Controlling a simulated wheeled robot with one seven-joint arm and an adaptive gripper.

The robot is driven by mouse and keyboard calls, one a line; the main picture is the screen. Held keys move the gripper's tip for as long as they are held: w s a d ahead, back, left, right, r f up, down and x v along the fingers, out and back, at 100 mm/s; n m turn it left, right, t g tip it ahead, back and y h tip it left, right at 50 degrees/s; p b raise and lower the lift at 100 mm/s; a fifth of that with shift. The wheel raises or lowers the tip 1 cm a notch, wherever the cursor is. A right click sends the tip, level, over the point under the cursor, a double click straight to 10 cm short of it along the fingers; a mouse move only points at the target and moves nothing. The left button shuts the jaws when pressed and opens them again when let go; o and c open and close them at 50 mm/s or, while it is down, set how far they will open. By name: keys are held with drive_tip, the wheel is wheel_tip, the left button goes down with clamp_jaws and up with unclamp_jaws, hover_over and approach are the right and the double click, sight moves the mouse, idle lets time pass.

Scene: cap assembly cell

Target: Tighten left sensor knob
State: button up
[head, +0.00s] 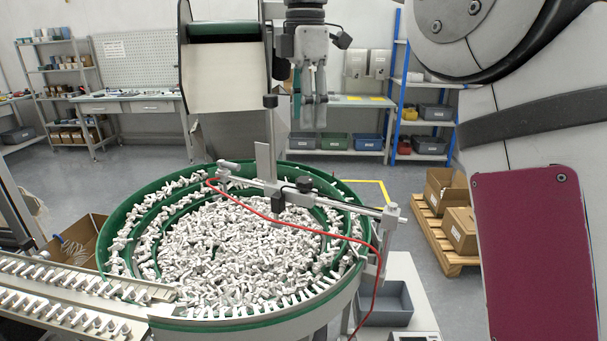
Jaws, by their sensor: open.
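A green-rimmed feeder bowl (119,232) full of small grey-white parts fills the middle of the head view. A metal sensor rod (340,200) crosses over it. A grey clamp (226,173) sits at the rod's left end, a small dark knob (304,184) near its middle, and another clamp (390,213) at its right end. I cannot tell for certain which piece is the left sensor knob. My gripper (313,126) hangs above the back of the bowl, fingers down, open and empty. It is apart from the rod and its clamps.
A red cable (262,213) loops from the rod across the bowl. An upright post (268,130) and a hopper (222,70) stand left of my gripper. Part tracks (75,283) run off at lower left. A grey bin (388,305) sits at lower right.

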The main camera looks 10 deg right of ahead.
sight(305, 179)
wheel_tip(305, 179, down, 13)
drive_tip(key=shift+f+p, duration=0.1)
drive_tip(key=shift+p, duration=0.55)
drive_tip(key=c, duration=1.1)
